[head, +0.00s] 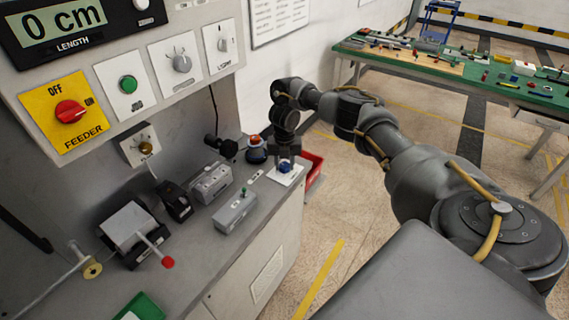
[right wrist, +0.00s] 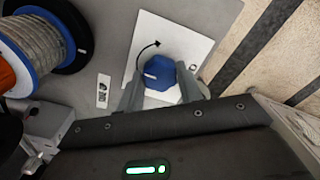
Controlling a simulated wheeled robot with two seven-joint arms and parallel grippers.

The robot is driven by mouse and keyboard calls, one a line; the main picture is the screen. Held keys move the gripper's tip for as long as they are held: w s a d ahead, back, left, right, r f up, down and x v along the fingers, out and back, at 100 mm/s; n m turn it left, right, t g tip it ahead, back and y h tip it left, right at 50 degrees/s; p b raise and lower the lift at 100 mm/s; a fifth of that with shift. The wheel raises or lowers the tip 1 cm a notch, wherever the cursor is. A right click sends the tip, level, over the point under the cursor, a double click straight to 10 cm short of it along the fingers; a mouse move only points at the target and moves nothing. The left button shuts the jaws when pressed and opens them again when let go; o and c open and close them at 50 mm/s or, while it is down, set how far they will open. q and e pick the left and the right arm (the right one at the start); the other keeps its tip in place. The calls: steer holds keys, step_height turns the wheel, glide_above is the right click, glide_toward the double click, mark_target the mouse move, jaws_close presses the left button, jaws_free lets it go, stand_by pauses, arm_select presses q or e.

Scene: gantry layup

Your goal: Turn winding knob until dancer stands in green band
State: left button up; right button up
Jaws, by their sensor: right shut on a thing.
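The winding knob (right wrist: 160,73) is blue and faceted with a short white mark, on a white plate (right wrist: 145,27) with a curved black arrow. In the head view the blue knob (head: 285,166) shows small at the bench's right end. My right gripper (right wrist: 158,92) reaches it from above, one finger on each side, shut on it; in the head view the gripper (head: 285,158) partly covers the knob. My left gripper is in neither view. I cannot make out a dancer or a green band for certain.
A spool (right wrist: 40,45) of grey strand with blue flanges stands beside the knob plate. Grey boxes (head: 236,212) and a red-tipped lever (head: 167,262) are on the bench. A red bin (head: 313,168) is beyond its right end. The panel above carries a red feeder switch (head: 70,111) and a display reading 0 cm.

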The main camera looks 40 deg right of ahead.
steer(key=m+p, duration=0.2)
steer(key=m, duration=0.1)
steer(key=shift+r, duration=0.15)
steer(key=m+p, duration=0.2)
steer(key=m, duration=0.3)
steer(key=m+p, duration=0.2)
steer(key=m, duration=0.2)
steer(key=shift+p, duration=0.35)
steer(key=shift+m+p, duration=0.7)
steer(key=shift+m, duration=1.1)
steer(key=o, duration=1)
